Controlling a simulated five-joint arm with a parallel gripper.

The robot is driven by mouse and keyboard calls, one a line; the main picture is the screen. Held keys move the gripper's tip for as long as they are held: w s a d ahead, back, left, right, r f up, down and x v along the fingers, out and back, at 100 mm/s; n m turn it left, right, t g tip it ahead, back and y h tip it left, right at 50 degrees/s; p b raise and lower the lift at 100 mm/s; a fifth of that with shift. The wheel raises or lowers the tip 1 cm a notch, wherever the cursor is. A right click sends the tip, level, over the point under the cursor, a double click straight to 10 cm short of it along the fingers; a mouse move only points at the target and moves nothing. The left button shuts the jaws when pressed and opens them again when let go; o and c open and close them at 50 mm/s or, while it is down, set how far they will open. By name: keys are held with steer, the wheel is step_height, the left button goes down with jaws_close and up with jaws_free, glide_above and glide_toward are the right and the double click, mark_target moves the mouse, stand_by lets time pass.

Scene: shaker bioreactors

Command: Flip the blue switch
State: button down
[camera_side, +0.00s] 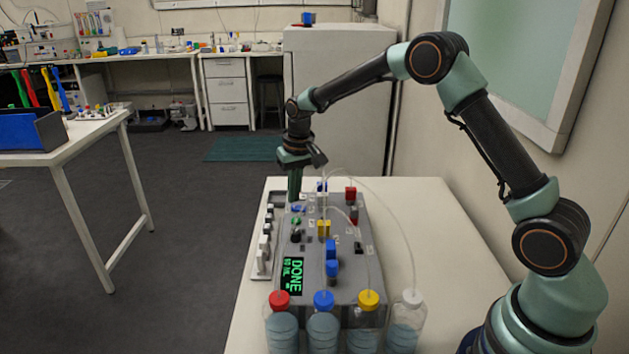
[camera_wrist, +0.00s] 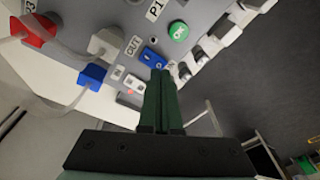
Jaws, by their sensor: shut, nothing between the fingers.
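A blue switch (camera_wrist: 152,57) sits on the top of the grey device, between the OUT label and the green OK button. It also shows in the side view (camera_side: 299,209), small and close to my fingertips. My gripper (camera_side: 294,199) points down over the far left part of the device. Its fingers are shut and empty. In the wrist view, the green fingertips (camera_wrist: 160,72) lie just beside the blue switch; I cannot tell whether they touch it. The switch's exact tilt is too small to tell.
The grey device (camera_side: 347,283) stands on a white table (camera_side: 437,235). Its display (camera_side: 292,276) reads DONE. The green OK button (camera_wrist: 178,30) and a blue connector (camera_wrist: 92,76) are near my fingers. Thin tubes arch to several capped bottles in front. The table's right is clear.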

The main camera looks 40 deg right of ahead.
mark_target(294, 207)
steer(key=shift+f, duration=0.85)
stand_by(0.4)
steer(key=shift+r, duration=3.5)
steer(key=shift+r, duration=0.1)
